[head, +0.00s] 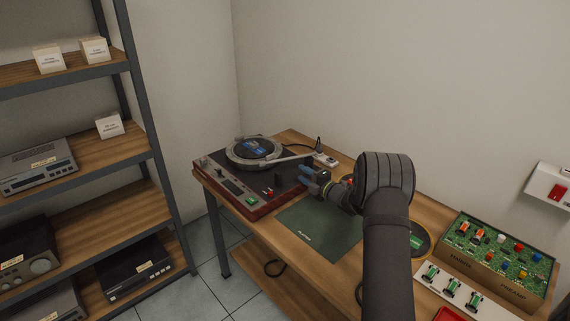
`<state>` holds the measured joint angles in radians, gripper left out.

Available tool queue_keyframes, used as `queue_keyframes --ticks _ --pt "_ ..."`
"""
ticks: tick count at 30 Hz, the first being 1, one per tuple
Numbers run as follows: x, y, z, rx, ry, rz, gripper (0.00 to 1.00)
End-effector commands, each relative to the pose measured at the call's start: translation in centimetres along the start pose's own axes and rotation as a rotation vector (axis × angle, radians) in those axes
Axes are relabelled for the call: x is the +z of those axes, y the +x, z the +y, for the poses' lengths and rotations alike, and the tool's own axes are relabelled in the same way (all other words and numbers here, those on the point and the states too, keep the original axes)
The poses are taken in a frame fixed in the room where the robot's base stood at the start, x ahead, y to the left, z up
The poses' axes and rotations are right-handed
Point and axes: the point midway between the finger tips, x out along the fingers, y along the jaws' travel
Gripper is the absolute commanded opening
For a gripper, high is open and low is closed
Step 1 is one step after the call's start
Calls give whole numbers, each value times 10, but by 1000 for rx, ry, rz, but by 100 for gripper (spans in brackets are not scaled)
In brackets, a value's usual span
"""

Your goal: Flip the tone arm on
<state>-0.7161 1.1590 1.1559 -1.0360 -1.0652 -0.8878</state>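The turntable (262,200) sits at the left end of the wooden bench, with a dark record with a blue label (254,147) on its platter. The pale tone arm (290,158) runs along the right side of the deck beside the platter. My gripper (304,176), with blue-grey fingers, points left at the turntable's right edge, close to the tone arm's right end. Whether it touches anything, and how wide its fingers are, is too small to tell.
A green mat (318,234) lies in front of my gripper. A green circuit board box (498,255) and a white board (455,290) stand at the right. A white power strip (325,160) lies behind. A metal shelf (160,190) with equipment stands left.

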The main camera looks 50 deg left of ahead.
Motion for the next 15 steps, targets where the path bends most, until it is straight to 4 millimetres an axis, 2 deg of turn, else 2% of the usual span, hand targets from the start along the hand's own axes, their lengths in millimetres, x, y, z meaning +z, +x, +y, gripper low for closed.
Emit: queue_keyframes --ticks 1,6,12,15 --pt "-1 13 -1 0 -1 2 34" --pt "-1 48 0 1 0 1 34" --pt "-1 82 -1 0 0 1 34" --pt "0 93 -1 0 1 0 34"
